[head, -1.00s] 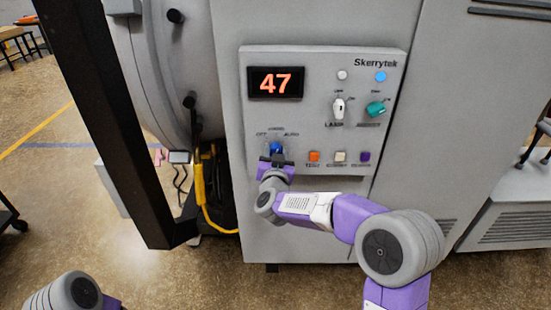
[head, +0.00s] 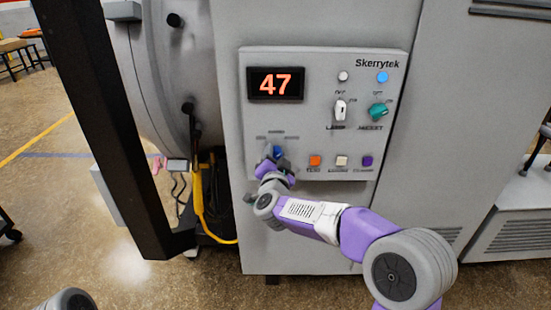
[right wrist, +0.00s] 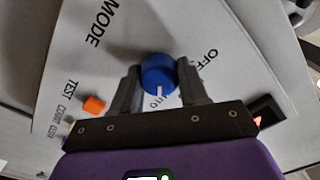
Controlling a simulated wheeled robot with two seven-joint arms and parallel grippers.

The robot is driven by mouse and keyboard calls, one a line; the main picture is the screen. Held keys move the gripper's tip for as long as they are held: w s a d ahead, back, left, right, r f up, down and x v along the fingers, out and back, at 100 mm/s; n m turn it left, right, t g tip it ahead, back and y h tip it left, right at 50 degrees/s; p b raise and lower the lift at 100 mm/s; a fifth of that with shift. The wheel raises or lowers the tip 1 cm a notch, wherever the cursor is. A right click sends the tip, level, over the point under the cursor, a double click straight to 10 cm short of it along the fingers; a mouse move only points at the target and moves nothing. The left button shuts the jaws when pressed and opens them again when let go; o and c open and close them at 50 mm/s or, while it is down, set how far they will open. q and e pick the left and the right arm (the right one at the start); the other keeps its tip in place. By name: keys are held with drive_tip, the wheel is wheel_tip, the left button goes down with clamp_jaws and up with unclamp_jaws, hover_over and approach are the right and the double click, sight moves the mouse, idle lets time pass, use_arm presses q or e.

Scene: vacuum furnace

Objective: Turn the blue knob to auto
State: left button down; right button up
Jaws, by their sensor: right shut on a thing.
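The blue knob (head: 277,151) sits at the lower left of the grey control panel, mostly covered by my right gripper (head: 272,163) in the head view. In the right wrist view the blue knob (right wrist: 157,70) is between the two fingers of my right gripper (right wrist: 160,82), which is shut on it. The knob's white pointer mark is toward the gripper's base, near a label that is partly hidden. OFF is printed to the knob's right and MODE at the upper left in that view. My left gripper is out of view.
To the right of the knob are an orange button (head: 315,160), a cream button (head: 341,160) and a purple button (head: 367,160). Above them are a white switch (head: 340,108) and a teal knob (head: 378,112). The red display (head: 275,84) reads 47. A yellow cable (head: 200,205) hangs at the left.

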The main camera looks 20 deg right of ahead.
drive_tip(key=o, duration=1.1)
drive_tip(key=shift+c, duration=0.2)
drive_tip(key=p+v, duration=0.1)
drive_tip(key=v, duration=0.6)
drive_tip(key=shift+s, duration=0.3)
drive_tip(key=shift+a, duration=0.15)
